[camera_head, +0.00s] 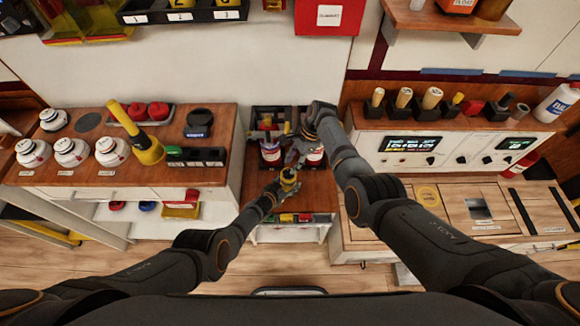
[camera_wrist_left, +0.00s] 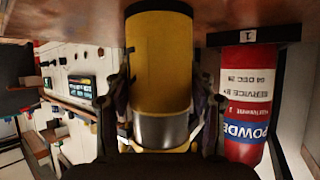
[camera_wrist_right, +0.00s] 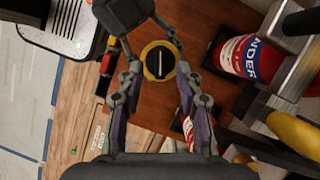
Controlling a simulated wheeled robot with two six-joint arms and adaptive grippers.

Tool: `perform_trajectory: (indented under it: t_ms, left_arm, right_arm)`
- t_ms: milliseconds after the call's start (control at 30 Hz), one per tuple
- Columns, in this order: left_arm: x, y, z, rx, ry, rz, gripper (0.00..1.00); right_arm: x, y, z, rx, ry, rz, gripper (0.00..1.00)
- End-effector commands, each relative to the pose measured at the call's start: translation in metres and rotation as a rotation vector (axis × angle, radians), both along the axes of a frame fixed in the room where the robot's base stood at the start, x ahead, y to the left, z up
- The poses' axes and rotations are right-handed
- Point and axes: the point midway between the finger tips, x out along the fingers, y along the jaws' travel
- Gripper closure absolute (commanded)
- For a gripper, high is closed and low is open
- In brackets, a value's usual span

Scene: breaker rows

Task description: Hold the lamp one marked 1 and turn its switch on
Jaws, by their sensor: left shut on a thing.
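My left gripper (camera_head: 281,187) is shut on a yellow lamp (camera_head: 289,176), with a finger on each side of its yellow body (camera_wrist_left: 160,65) in the left wrist view. The lamp has a black band and a silver section. Its number cannot be read here. In the right wrist view, a round black dial with a pale line and yellow rim, the lamp's switch (camera_wrist_right: 158,62), faces the camera. My right gripper (camera_wrist_right: 159,78) is open, its fingertips on either side of the switch with gaps visible. In the head view my right gripper (camera_head: 298,155) is just behind the lamp.
A rack (camera_head: 155,17) labelled 1, 2, 3 stands at the back; yellow shows at 2 and 3. Red extinguishers (camera_head: 270,153) stand close behind the grippers, between a left counter (camera_head: 90,170) and a right console (camera_head: 450,125).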

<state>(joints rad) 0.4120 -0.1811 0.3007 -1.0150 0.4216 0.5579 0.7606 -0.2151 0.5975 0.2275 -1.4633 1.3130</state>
Motion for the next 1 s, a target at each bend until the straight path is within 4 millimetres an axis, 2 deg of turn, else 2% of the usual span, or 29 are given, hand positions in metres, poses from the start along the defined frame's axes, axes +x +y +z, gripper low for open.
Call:
perform_trajectory:
  t_ms: [267,667,900,933,1000]
  left_arm:
    - [0.001,0.0,0.001,-0.002,-0.002,0.0,0.97]
    - [0.001,-0.001,0.001,-0.002,-0.002,0.0,0.97]
    - [0.001,-0.001,0.001,-0.002,-0.002,0.0,0.97]
    - [0.001,-0.001,0.001,-0.002,-0.002,0.0,0.97]
    - [0.001,-0.001,0.001,-0.002,-0.002,0.0,0.97]
  right_arm:
    - [-0.003,0.009,-0.022,0.001,0.001,0.0,0.64]
    - [-0.004,0.01,-0.026,0.0,-0.001,0.0,0.64]
    - [-0.004,0.01,-0.026,0.0,-0.001,-0.001,0.97]
    - [-0.004,0.01,-0.026,0.0,-0.001,-0.001,1.0]
    - [-0.004,0.01,-0.026,0.0,-0.001,-0.001,1.0]
